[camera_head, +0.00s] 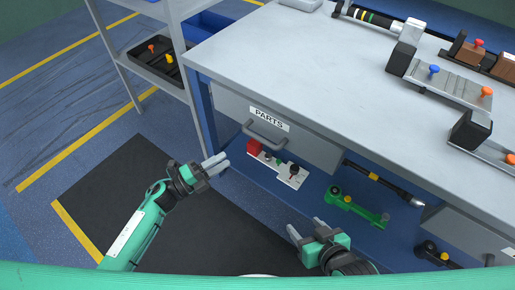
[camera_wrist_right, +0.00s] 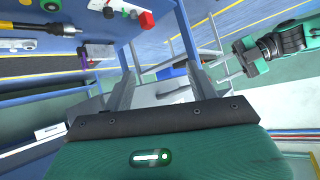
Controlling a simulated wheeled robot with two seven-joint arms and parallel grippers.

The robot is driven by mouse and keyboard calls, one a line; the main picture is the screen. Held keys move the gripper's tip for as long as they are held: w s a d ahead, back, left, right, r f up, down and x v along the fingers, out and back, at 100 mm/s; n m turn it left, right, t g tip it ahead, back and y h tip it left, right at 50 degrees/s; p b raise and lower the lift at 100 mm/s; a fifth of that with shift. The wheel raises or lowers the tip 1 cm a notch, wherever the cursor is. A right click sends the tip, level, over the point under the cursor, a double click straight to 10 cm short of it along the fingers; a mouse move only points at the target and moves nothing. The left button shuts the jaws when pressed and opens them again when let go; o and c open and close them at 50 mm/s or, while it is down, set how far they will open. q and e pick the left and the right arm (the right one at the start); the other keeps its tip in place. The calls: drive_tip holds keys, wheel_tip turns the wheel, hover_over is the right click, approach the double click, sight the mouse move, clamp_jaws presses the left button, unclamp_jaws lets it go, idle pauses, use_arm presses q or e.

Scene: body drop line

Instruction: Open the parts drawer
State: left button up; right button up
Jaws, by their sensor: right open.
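The parts drawer (camera_head: 310,145) is a grey front under the workbench top, with a white PARTS label (camera_head: 269,119) and a dark bar handle (camera_head: 264,138). Its front looks flush with the bench, so it looks shut. My left gripper (camera_head: 226,161) is in front of the drawer, left of and below the handle in the picture; its two fingers show a narrow gap and hold nothing. My right gripper (camera_head: 305,225) is lower and to the right, apart from the handle, open and empty. Its spread fingers also show in the right wrist view (camera_wrist_right: 161,90).
Below the drawer, a blue shelf (camera_head: 315,187) holds a red-and-white part (camera_head: 291,173), a green part (camera_head: 355,207) and a dark rod (camera_head: 385,183). A shelf rack (camera_head: 155,70) stands left of the workbench (camera_head: 290,60). The dark floor mat (camera_head: 130,175) is clear.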

sight(259, 137)
use_arm(q)
drive_tip(key=x, duration=1.3)
drive_tip(key=shift+d+r, duration=0.15)
drive_tip(key=shift+d, duration=0.25)
drive_tip(key=shift+c, duration=0.2)
clamp_jaws()
